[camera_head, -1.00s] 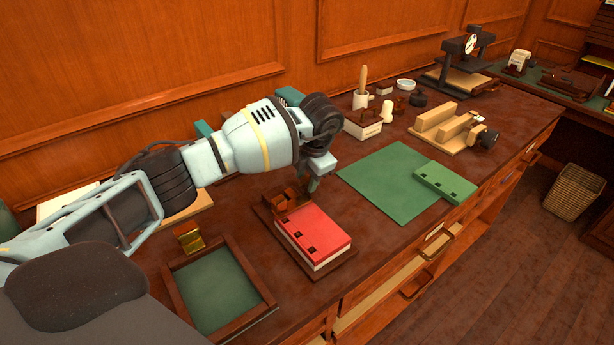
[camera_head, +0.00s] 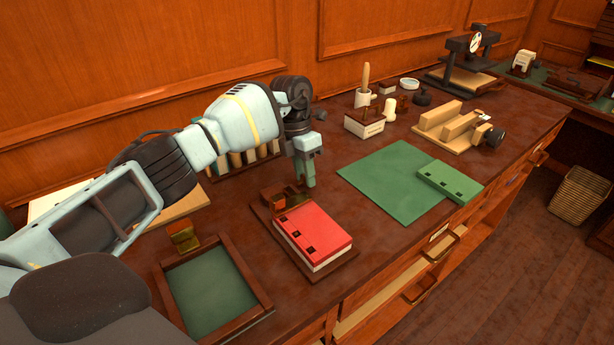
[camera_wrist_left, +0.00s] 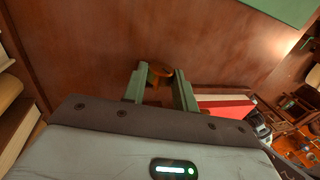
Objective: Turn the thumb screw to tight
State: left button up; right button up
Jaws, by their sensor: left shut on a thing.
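The thumb screw (camera_wrist_left: 160,72) is a small amber-brown round head with a short stem, seen between the fingers in the left wrist view. My left gripper (camera_head: 305,181) points down and is shut on it. In the head view the fingers are beside the far end of a brown wooden stand (camera_head: 263,217) with a small brown block (camera_head: 272,199). The screw itself is hidden or too small to make out there. A red book (camera_head: 314,229) lies on the stand, close to the fingers. My right gripper is not in view.
A green-lined tray (camera_head: 211,292) and a brass block (camera_head: 183,236) stand to the left. A green mat (camera_head: 390,180) with a green book (camera_head: 449,183) lies to the right. A row of books (camera_head: 243,160) stands behind my arm. Bare desk lies between the stand and the mat.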

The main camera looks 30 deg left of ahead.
pick_arm(q)
jog(key=o, duration=1)
jog(key=shift+b+v, duration=0.3)
jog(key=shift+v, duration=3.6)
